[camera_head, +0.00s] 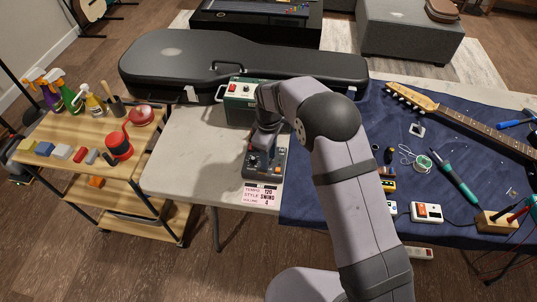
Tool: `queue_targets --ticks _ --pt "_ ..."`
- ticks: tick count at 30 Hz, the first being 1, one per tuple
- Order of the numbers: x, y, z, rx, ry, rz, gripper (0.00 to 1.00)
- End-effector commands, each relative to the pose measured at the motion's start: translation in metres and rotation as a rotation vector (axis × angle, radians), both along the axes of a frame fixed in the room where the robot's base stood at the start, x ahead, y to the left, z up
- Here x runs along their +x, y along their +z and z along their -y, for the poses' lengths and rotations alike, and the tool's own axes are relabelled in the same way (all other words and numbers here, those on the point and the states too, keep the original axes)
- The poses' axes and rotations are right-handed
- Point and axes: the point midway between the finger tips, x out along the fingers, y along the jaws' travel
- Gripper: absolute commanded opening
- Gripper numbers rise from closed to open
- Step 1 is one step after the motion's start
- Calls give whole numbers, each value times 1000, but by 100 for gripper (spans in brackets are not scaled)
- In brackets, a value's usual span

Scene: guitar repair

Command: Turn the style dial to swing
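A dark grey box with knobs (264,172) sits near the front edge of the light table. A few small orange and light marks show on its face; the dial labels are too small to read. A pink and white card (260,196) at its front edge reads tempo 120, style swing, and a third line ending in what looks like 4. My gripper (266,146) points down over the back part of the box. It hides part of the face, and its fingers cannot be made out. I cannot tell whether it touches a dial or where the style dial points.
A green case (238,101) stands just behind the box, with a black guitar case (190,65) behind it. A blue cloth (330,206) on the right holds a guitar neck (480,125), soldering iron (455,175) and small parts. A wooden cart (85,130) with bottles stands left.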

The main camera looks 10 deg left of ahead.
Motion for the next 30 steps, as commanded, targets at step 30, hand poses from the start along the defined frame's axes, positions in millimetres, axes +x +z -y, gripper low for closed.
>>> queue_targets --ticks 30 --pt "1 0 -1 1 -163 1 0"
